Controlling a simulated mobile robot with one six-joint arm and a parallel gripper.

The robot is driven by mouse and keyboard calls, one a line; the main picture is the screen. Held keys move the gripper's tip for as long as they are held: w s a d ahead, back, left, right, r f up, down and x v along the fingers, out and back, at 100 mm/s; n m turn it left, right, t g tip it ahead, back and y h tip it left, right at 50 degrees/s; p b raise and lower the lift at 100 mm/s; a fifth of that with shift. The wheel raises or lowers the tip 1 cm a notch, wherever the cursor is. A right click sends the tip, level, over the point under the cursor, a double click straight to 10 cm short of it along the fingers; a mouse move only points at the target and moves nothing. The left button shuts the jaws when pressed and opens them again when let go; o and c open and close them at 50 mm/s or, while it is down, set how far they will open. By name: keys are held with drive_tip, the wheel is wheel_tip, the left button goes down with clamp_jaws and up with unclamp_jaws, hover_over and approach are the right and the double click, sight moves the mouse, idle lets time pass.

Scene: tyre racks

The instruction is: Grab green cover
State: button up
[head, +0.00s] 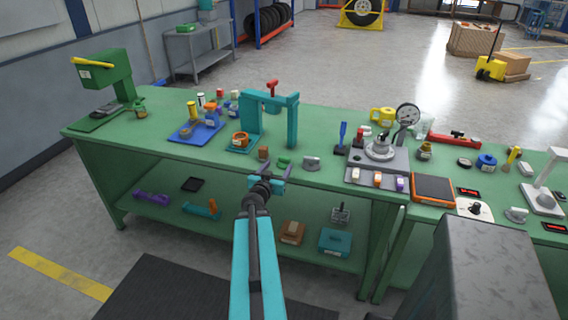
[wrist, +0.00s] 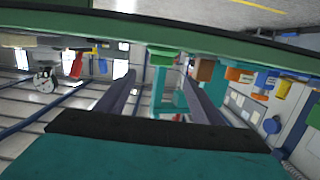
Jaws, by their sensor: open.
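A small green piece (head: 283,163), which may be the green cover, lies near the front edge of the green workbench (head: 330,184), right of a small brown block (head: 263,153). In the wrist view, which looks upside down, the green piece (wrist: 160,56) shows between and beyond my fingers, with the brown block (wrist: 205,70) to its right. My gripper (head: 266,174) is at the bench's front edge, just short of these pieces. It also shows in the wrist view (wrist: 160,88), with its two dark fingers apart and nothing between them.
A teal press frame (head: 250,117) stands behind the green piece. A grey knob (head: 311,162) sits close on its right, with a gauge fixture (head: 380,150) farther right. A blue tray (head: 195,131) of small parts is at left. A lower shelf (head: 170,212) holds more items.

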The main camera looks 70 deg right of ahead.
sight(284, 163)
idle(0.3)
drive_tip(key=shift+w+d+f+p, duration=0.1)
drive_tip(key=shift+d+f, duration=0.15)
drive_tip(key=shift+d, duration=1.15)
drive_tip(key=shift+w+d+f+p, duration=0.1)
drive_tip(key=shift+d+f, duration=0.1)
drive_tip(key=shift+d, duration=1.25)
drive_tip(key=shift+w+d+f+p, duration=0.1)
drive_tip(key=shift+d+f, duration=0.15)
drive_tip(key=shift+d, duration=1.15)
drive_tip(key=shift+w+d+f+p, duration=0.1)
drive_tip(key=shift+d+f+p, duration=0.15)
drive_tip(key=shift+d, duration=1.05)
drive_tip(key=shift+d+f+p, duration=0.1)
drive_tip(key=shift+d+f, duration=0.15)
drive_tip(key=shift+d, duration=1)
drive_tip(key=c, duration=1.1)
